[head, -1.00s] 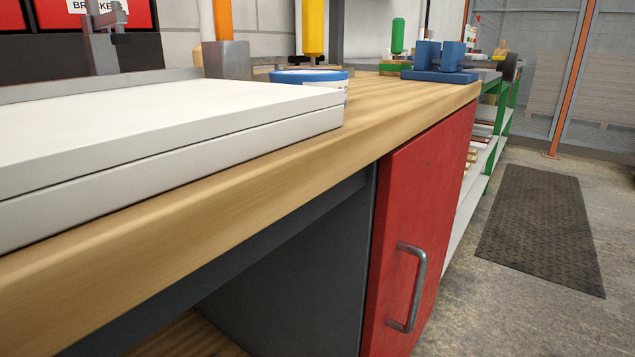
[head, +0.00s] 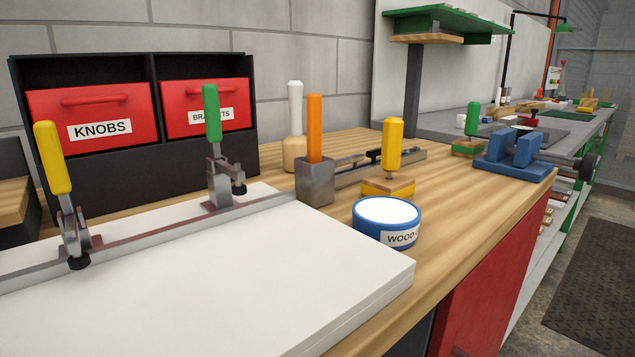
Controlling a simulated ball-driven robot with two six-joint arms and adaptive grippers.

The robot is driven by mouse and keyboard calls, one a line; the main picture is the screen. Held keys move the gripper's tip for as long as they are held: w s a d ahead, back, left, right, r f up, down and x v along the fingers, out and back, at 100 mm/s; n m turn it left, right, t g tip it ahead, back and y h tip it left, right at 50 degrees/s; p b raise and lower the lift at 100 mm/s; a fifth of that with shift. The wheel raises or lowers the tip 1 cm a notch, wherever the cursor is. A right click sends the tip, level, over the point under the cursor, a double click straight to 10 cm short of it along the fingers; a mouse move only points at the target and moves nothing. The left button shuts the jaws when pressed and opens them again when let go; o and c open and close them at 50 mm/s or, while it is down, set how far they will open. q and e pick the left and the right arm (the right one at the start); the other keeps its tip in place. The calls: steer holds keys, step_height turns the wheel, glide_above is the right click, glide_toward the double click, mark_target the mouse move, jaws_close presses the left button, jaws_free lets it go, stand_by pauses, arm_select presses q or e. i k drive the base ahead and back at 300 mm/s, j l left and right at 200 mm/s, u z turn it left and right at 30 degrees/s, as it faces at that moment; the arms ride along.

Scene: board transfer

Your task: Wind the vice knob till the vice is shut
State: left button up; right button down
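In the head view the blue vice (head: 515,152) stands at the far right end of the wooden bench. Its two upright jaws look a little apart, with a gap between them. A dark round knob (head: 586,167) sticks out on the vice's right side, past the bench edge. Neither of my grippers is in view.
White boards (head: 240,270) lie at the front left under two toggle clamps (head: 217,150). A wood filler tin (head: 387,221), yellow-handled tool (head: 391,150), metal holder (head: 315,182) and green-handled tool (head: 471,125) stand between. Red drawers (head: 95,117) are behind. The floor mat (head: 605,280) is clear.

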mark_target(586, 167)
steer(key=k+z, duration=0.15)
steer(key=z, duration=0.25)
steer(key=k+z, duration=0.15)
steer(key=z, duration=0.2)
steer(key=k+l+z, duration=0.1)
steer(key=z, duration=0.3)
steer(key=i+l+u, duration=0.1)
steer(key=u, duration=0.4)
steer(key=l+u, duration=0.15)
steer(key=u, duration=0.3)
steer(key=i+l+u, duration=0.15)
steer(key=l+u, duration=0.15)
steer(key=l, duration=0.3)
steer(key=i+l+u, duration=0.25)
steer(key=l, duration=0.35)
steer(key=l+u, duration=0.3)
steer(key=l, duration=0.3)
steer(key=k+j, duration=0.05)
